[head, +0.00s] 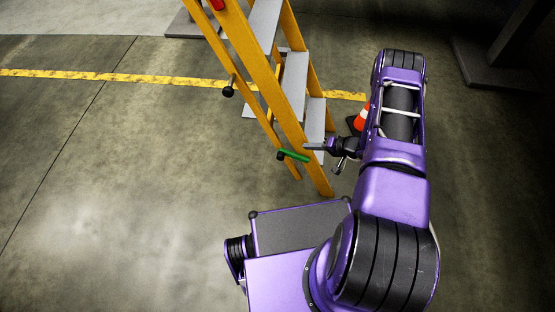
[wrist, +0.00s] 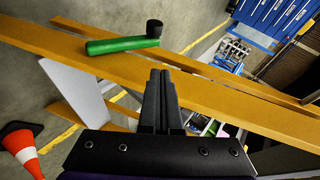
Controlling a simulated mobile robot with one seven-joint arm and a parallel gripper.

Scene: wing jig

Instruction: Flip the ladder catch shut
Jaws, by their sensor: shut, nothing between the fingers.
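The yellow ladder (head: 268,82) stands on the floor with grey steps, and its rails cross the wrist view (wrist: 220,92). The ladder catch is a green bar (head: 294,155) with a black knob at one end, on the lower part of a rail. My gripper (head: 308,147) is beside the rail near the catch. In the wrist view its fingers (wrist: 160,75) are together, empty, pointing at the rail below the knob. Whether they touch the rail is unclear.
An orange and white cone (head: 361,117) stands behind my arm, and it shows at lower left in the wrist view (wrist: 22,147). A yellow floor line (head: 120,77) runs behind the ladder. Blue drawers (wrist: 277,18) stand in the distance. Open floor lies left of the ladder.

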